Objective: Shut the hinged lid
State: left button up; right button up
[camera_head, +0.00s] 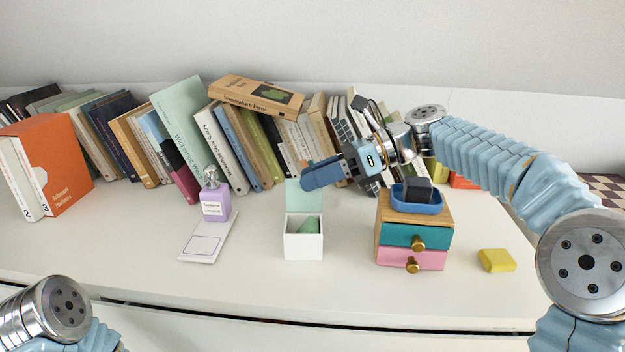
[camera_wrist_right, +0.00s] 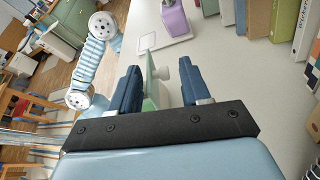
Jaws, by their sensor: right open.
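A small white box (camera_head: 304,245) stands on the white surface in the middle of the head view. Its mint-green hinged lid (camera_head: 304,193) is open and stands up at the back edge. A green item (camera_head: 307,226) lies inside the box. My right gripper (camera_head: 312,172) is beside and slightly above the lid's right edge, with blue fingers pointing left. In the wrist view the right gripper (camera_wrist_right: 159,88) is open, with pale green and white parts showing between its fingers. Contact with the lid cannot be told. My left gripper is out of view.
A purple bottle (camera_head: 215,202) and a white notepad (camera_head: 206,240) are left of the box. A small drawer unit (camera_head: 384,233) with a blue tray (camera_head: 419,205) on top is at the right. A yellow block (camera_head: 497,260) lies farther right. Books (camera_head: 185,130) line the back.

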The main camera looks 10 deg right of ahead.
jog(key=shift+a+f, duration=0.15)
jog(key=shift+a, duration=0.3)
jog(key=shift+c, duration=0.3)
grip_shut()
jog(key=shift+s+a+r+n+t+b, duration=0.1)
jog(key=shift+s+n+t+b, duration=0.3)
jog(key=shift+s+n, duration=0.15)
jog(key=shift+s+a+r+n+t+b, duration=0.1)
jog(key=shift+s+n+t+b, duration=0.2)
jog(key=shift+s+n+t, duration=0.25)
jog(key=shift+r+n, duration=0.15)
jog(key=shift+n, duration=0.15)
jog(key=shift+o, duration=0.3)
grip_release()
